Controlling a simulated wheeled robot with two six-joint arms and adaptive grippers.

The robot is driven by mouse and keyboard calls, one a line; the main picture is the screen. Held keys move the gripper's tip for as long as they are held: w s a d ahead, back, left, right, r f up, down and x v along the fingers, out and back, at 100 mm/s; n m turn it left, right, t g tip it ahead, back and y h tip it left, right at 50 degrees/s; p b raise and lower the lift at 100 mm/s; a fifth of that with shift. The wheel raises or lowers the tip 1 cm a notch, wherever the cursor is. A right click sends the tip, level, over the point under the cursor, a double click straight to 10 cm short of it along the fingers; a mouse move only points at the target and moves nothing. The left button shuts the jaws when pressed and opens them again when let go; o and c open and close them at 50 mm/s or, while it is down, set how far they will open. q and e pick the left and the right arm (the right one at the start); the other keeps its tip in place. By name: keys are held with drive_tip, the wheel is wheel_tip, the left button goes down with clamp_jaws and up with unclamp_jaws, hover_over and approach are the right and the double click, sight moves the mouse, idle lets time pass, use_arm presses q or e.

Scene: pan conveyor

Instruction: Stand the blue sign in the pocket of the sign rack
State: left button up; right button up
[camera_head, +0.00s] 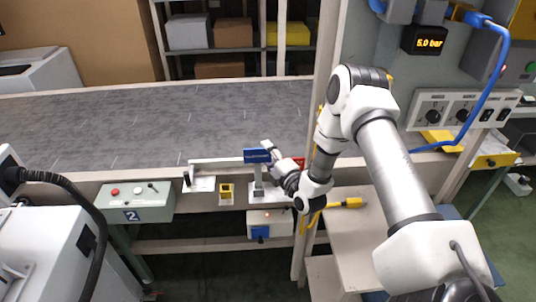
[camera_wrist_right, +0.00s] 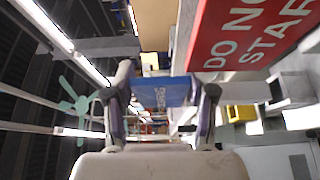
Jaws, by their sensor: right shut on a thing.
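The blue sign (camera_head: 257,156) is upright, just above the near edge of the conveyor. My right gripper (camera_head: 268,150) is shut on it from the right. In the right wrist view the blue sign (camera_wrist_right: 160,92), with pale lettering, lies between the two fingers (camera_wrist_right: 165,95). A grey post (camera_head: 258,182) on a pale plate is below the sign; I cannot tell whether they touch. A small yellow holder (camera_head: 226,190) with a dark opening stands to its left. I cannot tell for sure which of these is the rack's pocket. My left gripper is not in view.
A red sign (camera_wrist_right: 245,35) is close beside my right gripper in the wrist view. A white bar (camera_head: 225,160) extends left of the blue sign. A control box (camera_head: 135,201) marked 2 is further left. The grey conveyor belt (camera_head: 180,125) behind is empty.

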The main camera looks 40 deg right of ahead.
drive_tip(key=shift+f+b, duration=1.5)
drive_tip(key=shift+f, duration=0.85)
drive_tip(key=o, duration=1.3)
drive_tip(key=shift+r, duration=0.1)
drive_tip(key=s+a, duration=0.1)
drive_tip(key=s, duration=1.1)
